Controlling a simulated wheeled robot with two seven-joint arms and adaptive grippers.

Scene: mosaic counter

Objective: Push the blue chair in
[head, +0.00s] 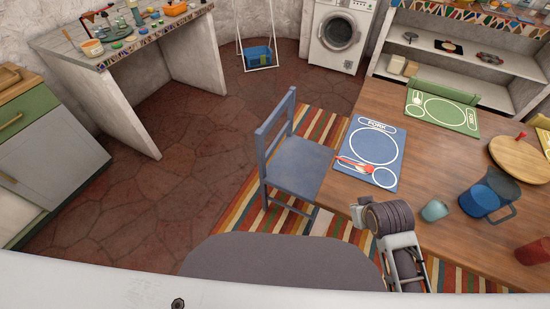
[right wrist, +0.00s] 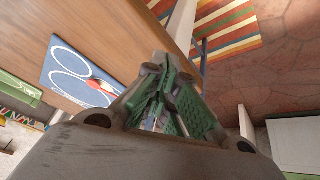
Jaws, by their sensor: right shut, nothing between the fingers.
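The blue chair (head: 299,160) stands upright on the striped rug at the left side of the wooden table (head: 455,150). Its backrest is on the left and its seat faces the table. The seat's right edge meets the table edge in the head view; I cannot tell how far it reaches under. My right gripper (head: 360,212) is beside the table's near left corner, apart from the chair and to its right and nearer. In the right wrist view its green fingers (right wrist: 165,92) are closed together and empty. My left gripper is not in view.
A blue placemat (head: 370,150) with a red utensil lies by the chair. A teal cup (head: 434,210) and blue pitcher (head: 490,193) stand right of my right arm. The floor (head: 180,170) left of the chair is clear. A swing (head: 258,55) hangs behind.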

